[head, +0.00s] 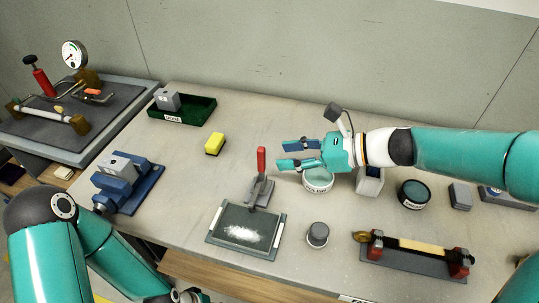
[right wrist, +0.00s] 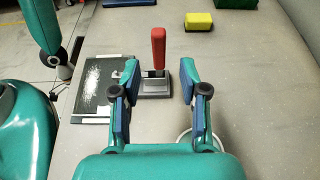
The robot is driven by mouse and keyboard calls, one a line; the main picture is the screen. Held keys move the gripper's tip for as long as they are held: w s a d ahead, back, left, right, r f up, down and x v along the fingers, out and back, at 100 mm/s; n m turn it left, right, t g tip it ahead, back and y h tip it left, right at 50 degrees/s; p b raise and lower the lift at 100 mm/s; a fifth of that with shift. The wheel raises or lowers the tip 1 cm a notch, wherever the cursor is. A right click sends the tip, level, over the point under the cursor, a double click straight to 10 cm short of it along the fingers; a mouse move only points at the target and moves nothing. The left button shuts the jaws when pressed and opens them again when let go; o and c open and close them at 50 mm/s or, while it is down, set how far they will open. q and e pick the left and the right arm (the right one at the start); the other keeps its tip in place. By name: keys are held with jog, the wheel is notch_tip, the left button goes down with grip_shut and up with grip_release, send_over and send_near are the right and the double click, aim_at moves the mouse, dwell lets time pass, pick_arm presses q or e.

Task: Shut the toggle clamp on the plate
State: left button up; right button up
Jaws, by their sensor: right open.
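The toggle clamp (head: 261,190) stands at the far edge of the plate, its red handle (head: 261,160) pointing up. It also shows in the right wrist view, with the handle (right wrist: 158,48) upright and the grey base (right wrist: 155,88) beneath. The dark plate (head: 271,240) has a patch of white powder and pale strips at its sides. My right gripper (head: 281,154) is open and empty, just right of the handle in the head view. In the right wrist view, the handle shows between its fingers (right wrist: 159,78), apparently beyond the tips. My left gripper is not clearly visible.
A white tub (head: 318,182) is under my right gripper. A grey-lidded jar (head: 318,233) stands right of the plate. A yellow sponge (head: 215,143), a blue vise (head: 127,184) and a green tray (head: 195,111) lie to the left. Bare table surrounds the clamp.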

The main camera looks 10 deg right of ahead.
jog(key=v, duration=0.4)
jog(key=shift+s+d, duration=0.1)
jog(key=shift+d, duration=0.1)
dwell(0.3)
